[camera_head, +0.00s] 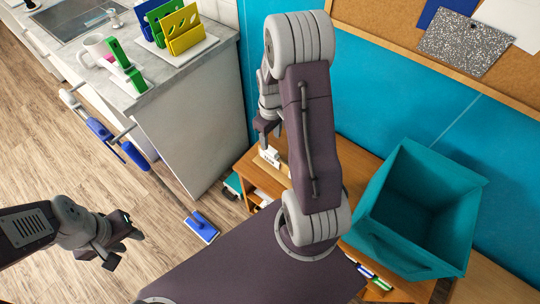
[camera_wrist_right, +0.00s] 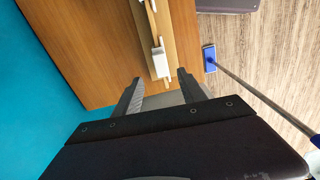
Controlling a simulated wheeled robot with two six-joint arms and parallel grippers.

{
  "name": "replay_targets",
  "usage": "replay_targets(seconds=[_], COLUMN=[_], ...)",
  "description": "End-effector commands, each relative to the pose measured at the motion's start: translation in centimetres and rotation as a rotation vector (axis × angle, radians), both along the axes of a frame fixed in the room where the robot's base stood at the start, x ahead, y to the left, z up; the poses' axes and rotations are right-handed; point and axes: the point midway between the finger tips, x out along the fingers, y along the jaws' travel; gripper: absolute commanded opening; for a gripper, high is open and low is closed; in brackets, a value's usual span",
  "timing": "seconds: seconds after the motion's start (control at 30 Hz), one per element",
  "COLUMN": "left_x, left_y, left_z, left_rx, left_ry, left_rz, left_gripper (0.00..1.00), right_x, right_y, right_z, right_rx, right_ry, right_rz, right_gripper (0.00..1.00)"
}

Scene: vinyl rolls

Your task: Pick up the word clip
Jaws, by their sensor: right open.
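A small white piece with faint dark marks, which looks like the word clip (camera_head: 269,155), is at the left part of the wooden desk, below my right gripper (camera_head: 266,132). In the right wrist view, the white clip (camera_wrist_right: 160,62) is beside a light wooden strip, just beyond my right gripper's fingertips (camera_wrist_right: 158,76). The right gripper is open, its fingers on either side of the clip's line and not closed on it. Its lettering cannot be read. My left gripper (camera_head: 124,240) is open and empty over the floor at the lower left, far from the clip.
A teal bin (camera_head: 420,210) stands right of my right arm. A teal wall (camera_head: 390,100) with a cork board is behind the desk (camera_wrist_right: 85,45). A blue-headed mop (camera_head: 201,226) is on the floor. At upper left, a counter (camera_head: 150,95) holds a mug and coloured boards.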

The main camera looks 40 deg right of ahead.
Motion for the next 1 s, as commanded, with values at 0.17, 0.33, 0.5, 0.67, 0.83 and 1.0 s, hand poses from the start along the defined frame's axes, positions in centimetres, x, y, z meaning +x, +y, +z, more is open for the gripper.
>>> replay_targets(seconds=[0.17,0.33,0.5,0.67,0.83,1.0], left_x=[0.0,0.0,0.0,0.0,0.0,0.0], left_y=[0.0,0.0,0.0,0.0,0.0,0.0], left_z=[-0.7,-0.8,-1.6,-1.9,-1.8,-1.8], left_rx=[0.0,0.0,0.0,0.0,0.0,0.0], left_ry=[0.0,0.0,0.0,0.0,0.0,0.0], left_rz=[0.0,0.0,0.0,0.0,0.0,0.0], left_gripper=[0.36,0.36,0.36,0.36,0.36,0.36], right_x=[-0.2,-0.1,-0.7,-0.6,-0.6,-0.6], right_y=[0.1,0.1,0.3,0.2,0.2,0.2], right_z=[-2.8,-3.9,-7.0,-8.7,-8.8,-8.8], right_rx=[0.002,0.001,0.002,0.001,0.0,0.0], right_ry=[0.005,0.001,0.006,0.002,0.0,0.0], right_rz=[0.001,0.001,0.001,0.001,0.001,0.001], right_gripper=[0.48,0.48,0.48,0.48,0.48,0.15])
